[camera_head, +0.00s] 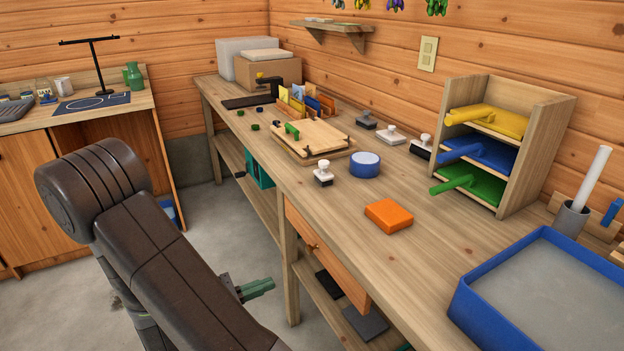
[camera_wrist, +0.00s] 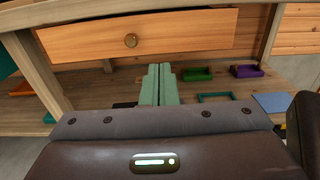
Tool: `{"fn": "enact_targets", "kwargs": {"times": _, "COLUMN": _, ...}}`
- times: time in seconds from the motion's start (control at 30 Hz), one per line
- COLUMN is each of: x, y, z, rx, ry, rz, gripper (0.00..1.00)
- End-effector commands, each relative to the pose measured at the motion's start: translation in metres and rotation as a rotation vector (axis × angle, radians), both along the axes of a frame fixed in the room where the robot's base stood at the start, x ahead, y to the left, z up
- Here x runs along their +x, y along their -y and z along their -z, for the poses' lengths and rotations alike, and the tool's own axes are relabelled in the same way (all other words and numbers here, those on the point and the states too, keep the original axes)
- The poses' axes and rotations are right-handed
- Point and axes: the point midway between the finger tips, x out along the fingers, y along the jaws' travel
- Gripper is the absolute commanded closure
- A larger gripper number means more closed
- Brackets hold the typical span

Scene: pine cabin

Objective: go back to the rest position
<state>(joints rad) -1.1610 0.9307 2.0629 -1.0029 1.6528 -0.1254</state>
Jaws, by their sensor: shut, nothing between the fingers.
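My gripper (camera_head: 257,287) shows in the head view low beside the front of the workbench, in front of its lower part and below the tabletop. In the wrist view my gripper's two green fingers (camera_wrist: 159,72) lie side by side with no gap and hold nothing. They point toward the space under the drawer (camera_wrist: 130,42). My dark arm fills the lower left of the head view, folded at the elbow.
The workbench top (camera_head: 330,215) holds an orange block (camera_head: 389,215), a blue round tin (camera_head: 365,164), stamps and a blue tray (camera_head: 475,300). Its lower shelf bears a green tray (camera_wrist: 198,74) and a purple tray (camera_wrist: 247,71). Grey floor (camera_head: 215,215) is open between workbench and left cabinet.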

Motion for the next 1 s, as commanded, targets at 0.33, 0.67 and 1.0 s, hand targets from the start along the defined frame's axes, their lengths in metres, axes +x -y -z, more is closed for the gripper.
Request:
{"fn": "enact_targets", "kwargs": {"times": 0.33, "x": 0.007, "y": 0.011, "z": 0.0, "rx": -0.001, "ry": 0.001, "rz": 0.003, "gripper": 1.0}}
{"fn": "enact_targets", "kwargs": {"times": 0.67, "x": 0.031, "y": 0.049, "z": 0.0, "rx": -0.001, "ry": 0.001, "rz": 0.005, "gripper": 1.0}}
{"fn": "enact_targets", "kwargs": {"times": 1.0, "x": 0.054, "y": 0.084, "z": 0.0, "rx": 0.001, "ry": 0.001, "rz": 0.004, "gripper": 1.0}}
